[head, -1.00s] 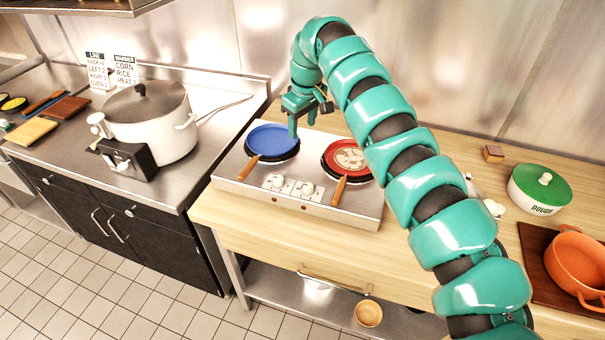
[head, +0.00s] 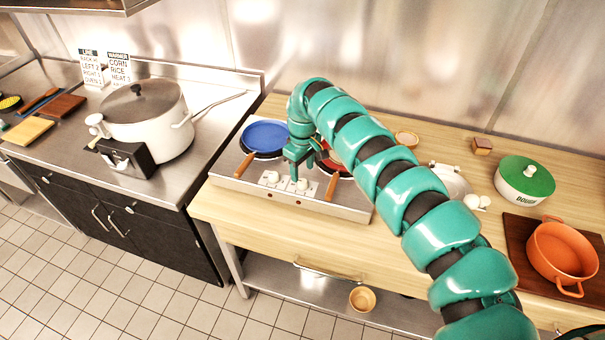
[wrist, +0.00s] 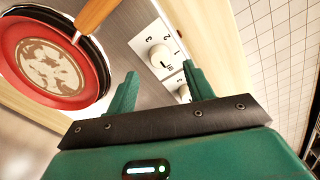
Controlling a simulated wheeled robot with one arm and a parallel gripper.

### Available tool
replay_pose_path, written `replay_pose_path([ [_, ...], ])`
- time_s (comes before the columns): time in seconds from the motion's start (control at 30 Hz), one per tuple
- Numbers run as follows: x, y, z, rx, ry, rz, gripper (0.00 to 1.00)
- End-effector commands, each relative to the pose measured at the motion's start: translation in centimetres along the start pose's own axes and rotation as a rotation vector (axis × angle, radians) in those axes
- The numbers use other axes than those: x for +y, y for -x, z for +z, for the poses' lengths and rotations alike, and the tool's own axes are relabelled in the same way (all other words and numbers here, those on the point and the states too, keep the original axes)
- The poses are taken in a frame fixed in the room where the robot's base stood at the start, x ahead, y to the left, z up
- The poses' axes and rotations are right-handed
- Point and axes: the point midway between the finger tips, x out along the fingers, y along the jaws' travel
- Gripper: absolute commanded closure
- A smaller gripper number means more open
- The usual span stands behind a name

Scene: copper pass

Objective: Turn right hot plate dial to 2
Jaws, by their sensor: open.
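The hot plate unit (head: 335,209) is a steel box with two dials on its front strip. The right dial (head: 303,185) is a white knob beneath my gripper (head: 294,172); the left dial (head: 270,178) is beside it. In the wrist view the right dial (wrist: 160,55) shows numbers around it, just beyond the gap between my open, empty fingers (wrist: 160,82). The left dial (wrist: 184,92) is partly hidden by one finger. I cannot tell the right dial's setting. A red pan (wrist: 98,50) sits on the right plate, mostly hidden by my arm in the head view.
A blue pan (head: 264,135) sits on the left plate. The red pan's wooden handle (head: 332,187) juts forward close to the right dial. A large pot (head: 150,125) stands on the left counter near small signs (head: 118,67). A green-lidded pot (head: 525,178) and orange pot (head: 562,250) are at right.

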Motion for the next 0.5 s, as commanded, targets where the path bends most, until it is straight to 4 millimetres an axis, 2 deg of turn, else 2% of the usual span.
replay_pose_path([
  [0.2,-0.1,-3.2,0.0,-0.001,0.000,-0.003,0.48],
  [0.5,0.0,-4.9,0.0,0.001,-0.001,0.002,0.48],
])
